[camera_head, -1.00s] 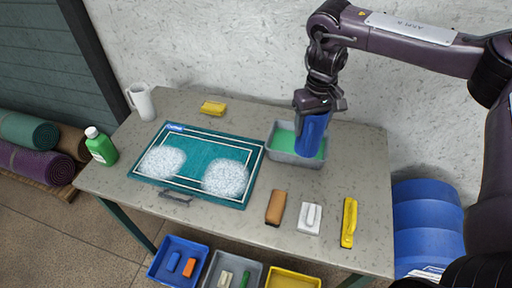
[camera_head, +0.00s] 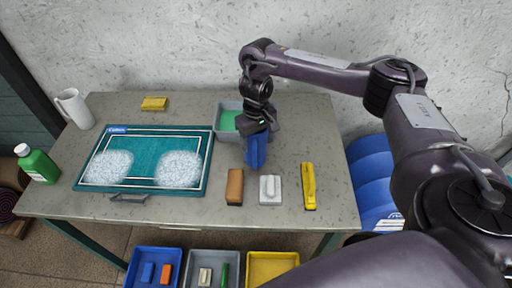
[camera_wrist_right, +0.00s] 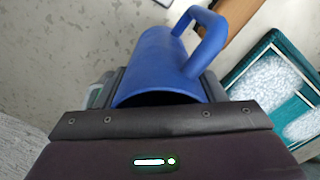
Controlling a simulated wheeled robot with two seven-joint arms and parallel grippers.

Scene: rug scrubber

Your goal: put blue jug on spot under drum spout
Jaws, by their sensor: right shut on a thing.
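The blue jug (camera_head: 257,153) is in my right gripper (camera_head: 258,128), which is shut on it. It hangs in front of the grey tray with green liquid (camera_head: 227,136), above the grey table; I cannot tell how high. In the right wrist view the jug (camera_wrist_right: 160,55) lies between the fingers (camera_wrist_right: 160,92), with its handle toward the upper right. A blue ribbed drum (camera_head: 377,180) with a white label stands beyond the table's right edge, partly hidden by my right arm. Its spout and the spot under it do not show. My left gripper is not in view.
A brown block (camera_head: 235,187), a white brush (camera_head: 270,190) and a yellow brush (camera_head: 309,186) lie near the table's front right. A teal rug (camera_head: 150,140) with foam patches lies at left. A white jug (camera_head: 75,109) and green bottle (camera_head: 38,165) stand left. Bins sit below the front edge.

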